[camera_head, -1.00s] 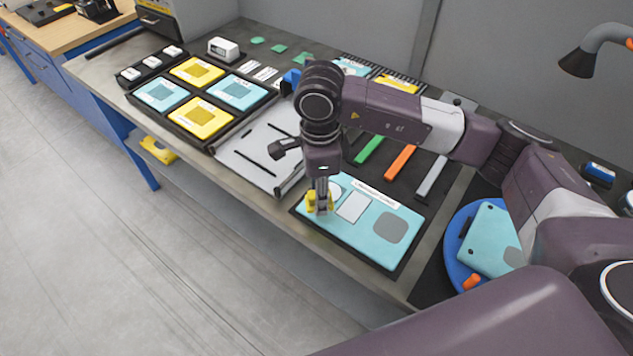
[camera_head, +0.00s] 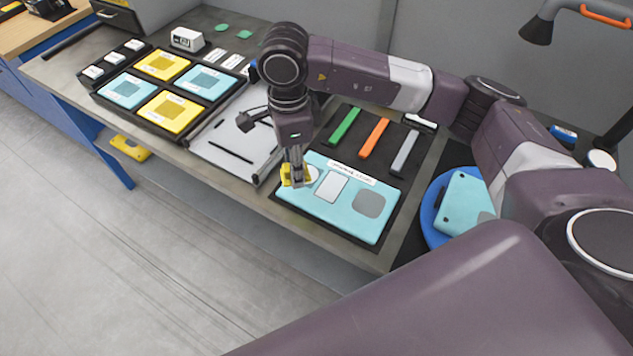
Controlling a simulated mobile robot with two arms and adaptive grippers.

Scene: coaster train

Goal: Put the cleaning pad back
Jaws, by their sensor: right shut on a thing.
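My right gripper (camera_head: 292,176) points down at the left end of a light blue labelled board (camera_head: 340,205). It is shut on a small yellow block (camera_head: 287,174), which looks like the cleaning pad. The pad is at the board's left end, beside a white round patch (camera_head: 312,174) that is partly hidden by the fingers. Whether the pad touches the board I cannot tell. The board also bears a pale rectangle (camera_head: 331,188) and a grey rounded square (camera_head: 368,203). My left gripper is not in view.
Green, orange (camera_head: 374,138) and grey bars lie behind the board. A blue round plate (camera_head: 428,210) with a light blue part is at right. A grey tray (camera_head: 220,145) and a rack of yellow and blue tiles (camera_head: 178,139) are at left. The bench's front edge is close to the board.

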